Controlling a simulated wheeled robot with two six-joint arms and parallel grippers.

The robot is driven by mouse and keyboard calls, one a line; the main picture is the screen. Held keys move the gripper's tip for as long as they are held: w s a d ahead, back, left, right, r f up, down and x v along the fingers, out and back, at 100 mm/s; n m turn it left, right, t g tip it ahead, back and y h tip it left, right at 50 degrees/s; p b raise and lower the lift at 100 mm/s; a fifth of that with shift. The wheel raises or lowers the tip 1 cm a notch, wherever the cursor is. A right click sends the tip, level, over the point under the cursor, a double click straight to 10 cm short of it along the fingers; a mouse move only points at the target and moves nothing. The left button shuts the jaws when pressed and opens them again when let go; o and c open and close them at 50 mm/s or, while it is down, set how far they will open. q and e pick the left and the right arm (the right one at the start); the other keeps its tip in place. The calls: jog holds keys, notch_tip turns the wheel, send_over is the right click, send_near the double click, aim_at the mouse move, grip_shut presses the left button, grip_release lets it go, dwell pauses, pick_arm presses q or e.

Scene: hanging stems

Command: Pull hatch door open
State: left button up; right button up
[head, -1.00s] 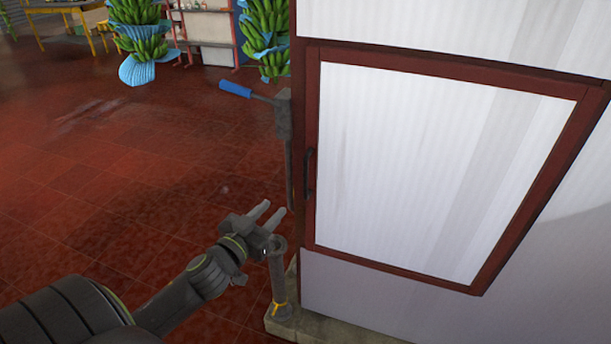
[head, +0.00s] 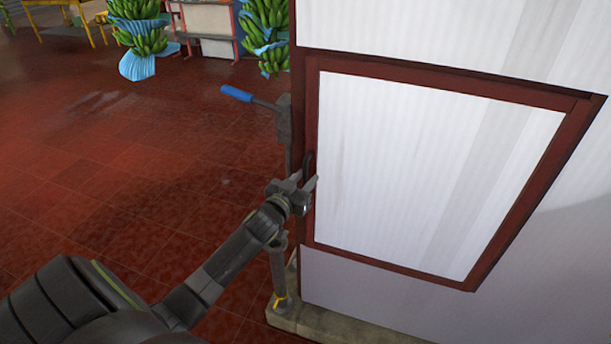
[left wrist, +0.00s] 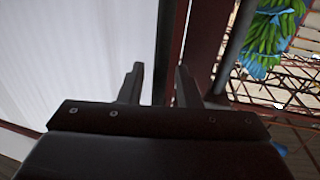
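The hatch door (head: 430,170) is a white ribbed panel in a dark red frame, and it looks closed in the wall. Its dark bar handle (head: 307,160) is on the left side of the frame, partly hidden behind my left gripper (head: 305,180). The fingers of that gripper are at the handle's lower part. In the left wrist view the two fingers (left wrist: 160,82) are apart, with a dark upright strip between them. I cannot tell whether they touch the handle. The white panel (left wrist: 75,50) fills the left of that view. My right gripper is not in view.
A lever with a blue grip (head: 236,93) sticks out left of the wall's corner. A grey post (head: 278,270) stands on a concrete ledge (head: 320,325) below. Hanging banana bunches (head: 140,35) are at the back. The red tiled floor (head: 120,170) at left is clear.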

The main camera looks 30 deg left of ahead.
pick_arm(q)
jog(key=shift+w, duration=0.25)
jog(key=shift+c, duration=0.2)
grip_shut()
